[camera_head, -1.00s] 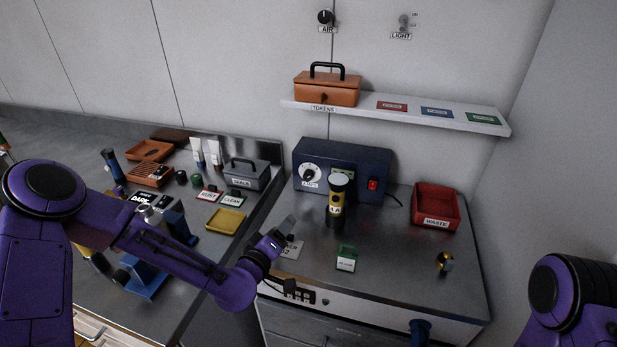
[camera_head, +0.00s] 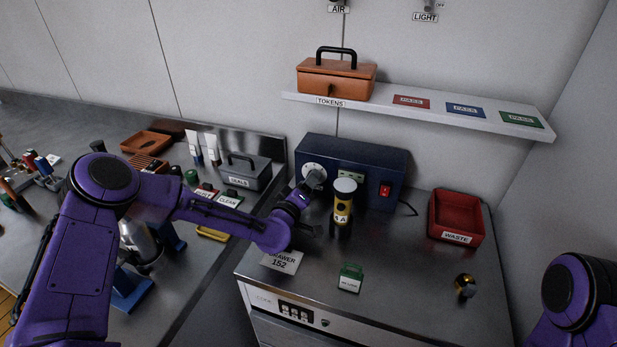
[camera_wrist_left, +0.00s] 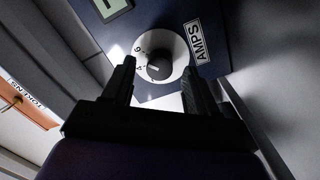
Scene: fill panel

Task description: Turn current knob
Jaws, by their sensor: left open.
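The current knob is black on a white numbered dial (camera_wrist_left: 178,45) with an AMPS label (camera_wrist_left: 197,42), on the front of a dark blue box (camera_head: 375,165). In the left wrist view the black knob (camera_wrist_left: 160,65) lies between and beyond the fingertips of my left gripper (camera_wrist_left: 158,82), which is open and appears empty. In the head view my left gripper (camera_head: 312,185) is close in front of the dial (camera_head: 313,170) and hides much of it. My right arm (camera_head: 572,300) shows at the lower right; its gripper is out of view.
A yellow and black flashlight-like cylinder (camera_head: 343,208) marked 5 A stands just right of my left gripper. A red WASTE bin (camera_head: 457,238), a green block (camera_head: 350,277) and a brass knob-like piece (camera_head: 465,287) are on the bench. A shelf (camera_head: 440,115) hangs above the box.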

